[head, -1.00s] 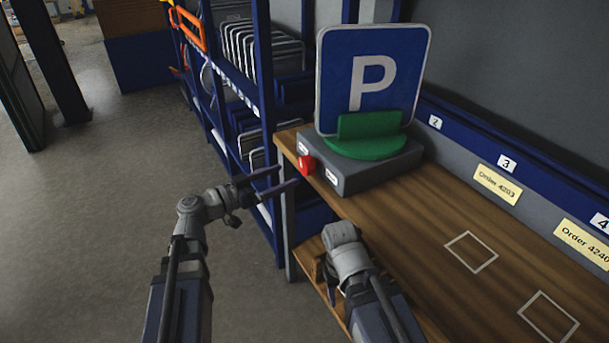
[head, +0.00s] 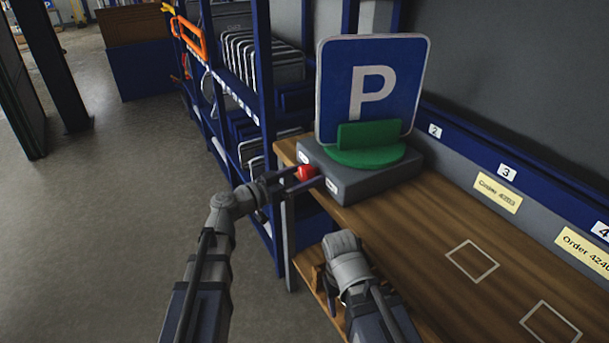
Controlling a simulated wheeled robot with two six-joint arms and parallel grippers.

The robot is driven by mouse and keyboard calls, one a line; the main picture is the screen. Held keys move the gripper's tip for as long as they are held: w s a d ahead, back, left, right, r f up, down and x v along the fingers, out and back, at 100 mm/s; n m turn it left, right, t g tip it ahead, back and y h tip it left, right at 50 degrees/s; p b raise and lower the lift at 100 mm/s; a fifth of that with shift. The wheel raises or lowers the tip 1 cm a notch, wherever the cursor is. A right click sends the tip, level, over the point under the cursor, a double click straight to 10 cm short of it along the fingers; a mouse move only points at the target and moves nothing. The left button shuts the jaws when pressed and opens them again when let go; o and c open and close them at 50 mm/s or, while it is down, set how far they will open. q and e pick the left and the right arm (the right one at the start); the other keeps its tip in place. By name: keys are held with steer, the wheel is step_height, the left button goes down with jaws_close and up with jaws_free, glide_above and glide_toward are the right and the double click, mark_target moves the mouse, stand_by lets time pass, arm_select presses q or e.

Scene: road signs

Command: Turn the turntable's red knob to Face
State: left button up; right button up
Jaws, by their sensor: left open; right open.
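The turntable's grey base (head: 375,183) stands at the far end of the wooden bench. Its green disc and bracket (head: 368,146) hold a blue parking sign (head: 398,85) upright, with the white P towards me. The red knob (head: 306,173) is on the base's left front side, between two small white labels too small to read. My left gripper (head: 303,177) is open, with its fingers at the knob, one on either side as seen here; contact cannot be told. My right gripper (head: 328,287) is low by the bench's front edge, its fingers mostly hidden behind its wrist.
The wooden bench top (head: 420,230) is clear in front of the turntable, with white outlined squares (head: 472,261). Order cards (head: 498,194) line its back ledge. A blue shelf rack (head: 264,120) with several signs stands behind my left gripper. Open floor lies left.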

arm_select(q)
steer(key=shift+c, duration=0.2)
steer(key=c, duration=1.3)
steer(key=n, duration=0.3)
steer(key=shift+n+p, duration=0.35)
steer(key=shift+n, duration=0.05)
steer(key=shift+w+a+n+g, duration=0.1)
steer(key=shift+n+g, duration=0.2)
steer(key=shift+n, duration=1.1)
steer(key=o, duration=1.3)
